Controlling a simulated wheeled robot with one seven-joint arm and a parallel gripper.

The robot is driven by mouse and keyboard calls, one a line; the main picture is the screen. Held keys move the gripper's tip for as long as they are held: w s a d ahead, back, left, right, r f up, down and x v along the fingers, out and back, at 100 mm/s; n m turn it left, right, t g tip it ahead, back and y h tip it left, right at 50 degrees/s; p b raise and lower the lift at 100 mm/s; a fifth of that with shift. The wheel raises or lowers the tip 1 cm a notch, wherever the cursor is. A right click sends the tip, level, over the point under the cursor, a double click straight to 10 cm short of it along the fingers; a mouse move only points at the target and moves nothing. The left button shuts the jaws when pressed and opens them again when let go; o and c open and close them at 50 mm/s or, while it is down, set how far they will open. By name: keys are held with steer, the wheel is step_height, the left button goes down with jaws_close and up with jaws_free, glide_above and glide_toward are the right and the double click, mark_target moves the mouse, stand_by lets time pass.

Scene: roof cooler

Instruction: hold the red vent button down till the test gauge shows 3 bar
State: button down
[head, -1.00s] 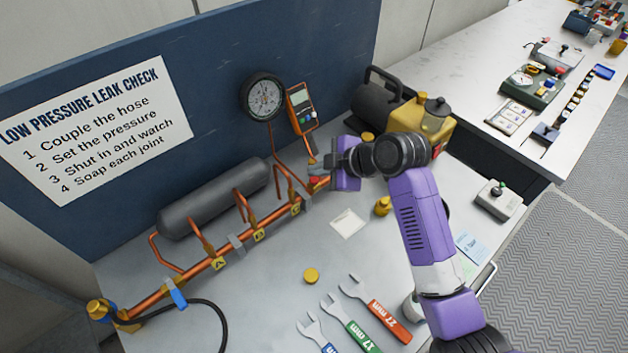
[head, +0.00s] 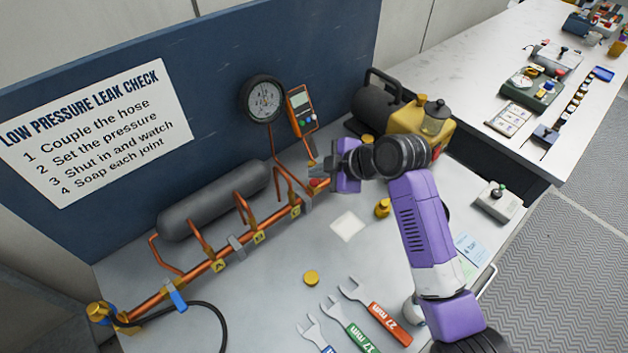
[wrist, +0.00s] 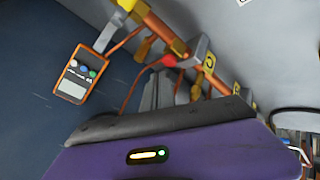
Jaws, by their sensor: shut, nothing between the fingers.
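The red vent button (head: 316,183) sits near the right end of the copper pipe run. It also shows in the wrist view (wrist: 169,61), just beyond my fingertips. My gripper (head: 326,170) is shut and empty, right beside the button; whether the fingertips touch it I cannot tell. The shut fingers also show in the wrist view (wrist: 158,88). The round black test gauge (head: 262,98) is mounted on the blue back panel above the pipes. Its needle and figures are too small to read.
An orange handheld meter (head: 302,110) hangs beside the gauge. A grey cylinder (head: 214,200) lies behind the pipes. A yellow pump (head: 420,120) stands behind my arm. Several wrenches, including a green one (head: 350,326), and a brass cap (head: 311,278) lie on the bench front.

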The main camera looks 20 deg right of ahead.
mark_target(317, 184)
steer(key=shift+f, duration=0.1)
stand_by(0.7)
steer(key=shift+f+b, duration=0.3)
steer(key=shift+f, duration=0.05)
steer(key=shift+f+b, duration=0.35)
steer(key=shift+f, duration=0.25)
stand_by(2.4)
steer(key=shift+r, duration=0.1)
stand_by(1.5)
steer(key=shift+r+p, duration=0.7)
steer(key=shift+r, duration=0.2)
steer(key=shift+r, duration=0.1)
steer(key=shift+r+p, duration=1.9)
steer(key=shift+r, duration=0.55)
